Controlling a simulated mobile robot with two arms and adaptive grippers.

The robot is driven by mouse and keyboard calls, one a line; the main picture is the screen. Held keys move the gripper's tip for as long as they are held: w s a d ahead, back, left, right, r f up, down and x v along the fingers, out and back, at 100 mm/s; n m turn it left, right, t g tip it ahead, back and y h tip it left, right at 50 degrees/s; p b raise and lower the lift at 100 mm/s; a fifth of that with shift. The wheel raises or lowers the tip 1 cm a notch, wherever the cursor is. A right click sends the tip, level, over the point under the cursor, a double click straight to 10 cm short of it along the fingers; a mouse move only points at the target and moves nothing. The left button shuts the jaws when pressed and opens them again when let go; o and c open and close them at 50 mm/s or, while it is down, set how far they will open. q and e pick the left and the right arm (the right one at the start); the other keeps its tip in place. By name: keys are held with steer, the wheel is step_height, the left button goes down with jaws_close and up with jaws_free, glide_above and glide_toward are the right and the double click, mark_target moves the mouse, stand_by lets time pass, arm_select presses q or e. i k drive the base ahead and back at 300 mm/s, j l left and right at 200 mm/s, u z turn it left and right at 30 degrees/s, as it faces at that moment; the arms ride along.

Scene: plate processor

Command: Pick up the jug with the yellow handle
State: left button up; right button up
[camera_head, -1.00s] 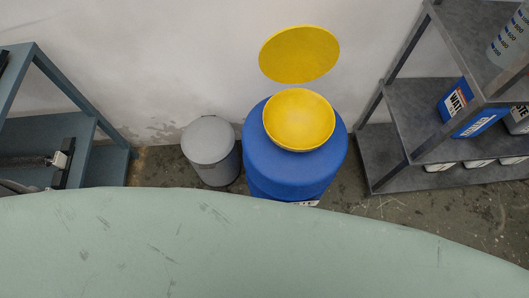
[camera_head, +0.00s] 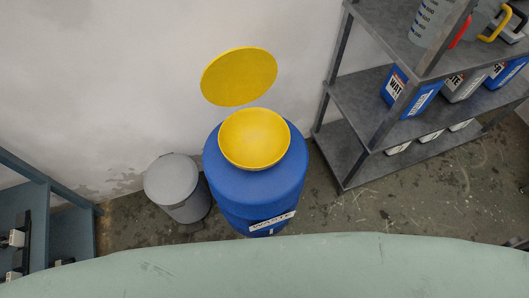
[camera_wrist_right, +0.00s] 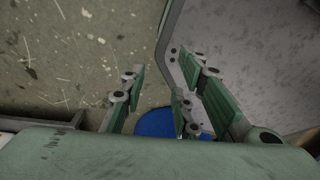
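The jug with the yellow handle (camera_head: 494,26) stands on the top board of the grey shelf rack, at the upper right of the head view. Only its handle and part of its body show; the top of the frame cuts it off. A jug with a red handle (camera_head: 428,22) stands to its left, and a dark-handled one (camera_head: 518,24) shows to its right. In the right wrist view my right gripper (camera_wrist_right: 162,82) has its green fingers spread apart with nothing between them. It is far from any jug in that view. My left gripper is not in view.
Floor (camera_head: 400,205) before the rack is clear.

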mark_target(484, 12)
steer(key=z, duration=1.45)
